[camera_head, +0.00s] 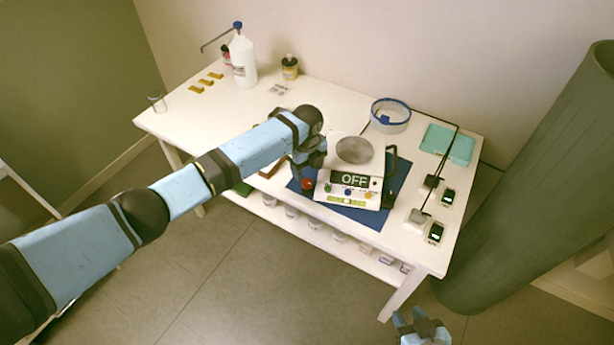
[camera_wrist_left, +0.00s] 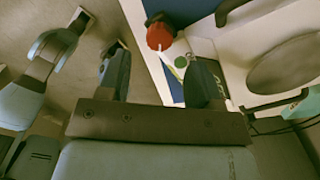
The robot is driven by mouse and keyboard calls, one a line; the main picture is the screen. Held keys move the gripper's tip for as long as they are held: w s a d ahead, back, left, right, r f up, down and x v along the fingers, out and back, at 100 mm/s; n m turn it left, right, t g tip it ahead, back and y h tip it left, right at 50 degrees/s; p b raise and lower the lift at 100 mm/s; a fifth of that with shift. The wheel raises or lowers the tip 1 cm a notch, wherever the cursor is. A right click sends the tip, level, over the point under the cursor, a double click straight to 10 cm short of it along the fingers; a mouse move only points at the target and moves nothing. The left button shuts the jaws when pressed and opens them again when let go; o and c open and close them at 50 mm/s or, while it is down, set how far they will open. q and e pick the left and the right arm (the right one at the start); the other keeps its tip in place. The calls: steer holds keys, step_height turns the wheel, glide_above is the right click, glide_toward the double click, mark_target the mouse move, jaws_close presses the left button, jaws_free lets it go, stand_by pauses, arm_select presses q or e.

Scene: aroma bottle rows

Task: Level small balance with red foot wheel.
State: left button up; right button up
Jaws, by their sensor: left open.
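The small balance (camera_head: 349,179) stands on a blue mat (camera_head: 372,214). Its display reads OFF, and a round grey pan (camera_head: 354,150) is on top. The red foot wheel (camera_head: 307,184) is at its front left corner; it also shows in the left wrist view (camera_wrist_left: 160,37). A green knob (camera_wrist_left: 181,62) is beside it there. My left gripper (camera_head: 306,172) is open just above the red wheel. In the left wrist view the wheel lies ahead of the gap between the fingers (camera_wrist_left: 160,75), with none of it gripped. My right gripper (camera_head: 421,325) is low, off the table's front right; its jaws are unclear.
A clear round container with a blue rim (camera_head: 390,113) and a teal box (camera_head: 447,144) stand behind and right of the balance. Small devices with displays (camera_head: 436,231) lie at the right edge. A white bottle (camera_head: 242,62) stands back left. The left tabletop is mostly free.

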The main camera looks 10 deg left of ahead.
mark_target(307, 182)
arm_select(q)
step_height(307, 182, up, 9)
steer(key=shift+f, duration=0.2)
stand_by(0.4)
steer(key=s+d+f+n+t+h+p, duration=0.3)
steer(key=s+f+n+t+h+p, duration=0.15)
steer(key=s+f+n, duration=0.8)
steer(key=s+a+r+n+t+p, duration=0.2)
steer(key=s+a+n, duration=0.4)
steer(key=s, duration=0.5)
steer(key=s+a+r+n+t+y+p, duration=0.1)
steer(key=s+a+r+n+t+p, duration=0.1)
steer(key=s+a+n, duration=0.4)
steer(key=s+a+r+t, duration=0.1)
steer(key=s+a+t, duration=0.1)
steer(key=s, duration=0.3)
steer(key=shift+a+r, duration=0.25)
steer(key=shift+a, duration=0.55)
steer(key=shift+t, duration=0.25)
